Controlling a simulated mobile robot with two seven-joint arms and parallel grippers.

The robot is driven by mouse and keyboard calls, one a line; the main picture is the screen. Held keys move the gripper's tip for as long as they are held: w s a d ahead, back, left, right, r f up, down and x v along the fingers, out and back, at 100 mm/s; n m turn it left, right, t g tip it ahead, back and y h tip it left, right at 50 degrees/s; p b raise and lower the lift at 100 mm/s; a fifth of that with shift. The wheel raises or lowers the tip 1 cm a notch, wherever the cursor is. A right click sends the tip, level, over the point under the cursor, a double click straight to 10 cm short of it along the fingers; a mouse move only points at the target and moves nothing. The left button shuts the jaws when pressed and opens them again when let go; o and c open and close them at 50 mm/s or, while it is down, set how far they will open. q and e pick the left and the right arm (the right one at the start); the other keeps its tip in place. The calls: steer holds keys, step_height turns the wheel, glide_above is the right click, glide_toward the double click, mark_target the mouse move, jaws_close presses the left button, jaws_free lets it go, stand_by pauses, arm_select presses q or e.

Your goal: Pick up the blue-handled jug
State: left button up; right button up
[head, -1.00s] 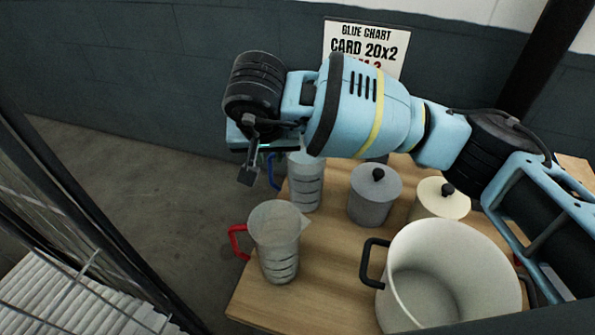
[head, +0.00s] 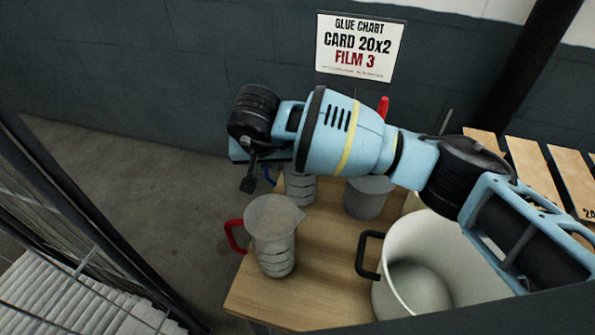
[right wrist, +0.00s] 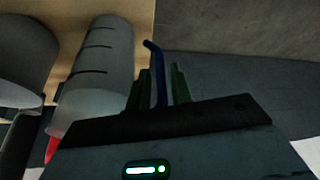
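The blue-handled jug (head: 301,190), clear with dark measuring marks, stands on the wooden table behind the red-handled jug. My right arm covers its upper part in the head view. Its blue handle (head: 269,173) faces left. In the right wrist view the jug (right wrist: 100,70) is at the left, and the handle (right wrist: 158,75) stands between the two dark green fingers of my right gripper (right wrist: 162,70). Narrow gaps show beside the handle, so the gripper looks open around it. In the head view my right gripper (head: 265,165) is partly hidden at the handle. My left gripper is out of view.
A red-handled jug (head: 271,238) stands in front. A large pale pot (head: 395,282) with black handles and a grey lidded canister (head: 365,200) stand to the right. The wooden table (head: 325,270) has free room near its front edge. A mesh fence (head: 60,200) is at left.

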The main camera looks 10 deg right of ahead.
steer(key=shift+c, duration=0.3)
jaws_close()
steer(key=shift+r, duration=0.25)
stand_by(0.8)
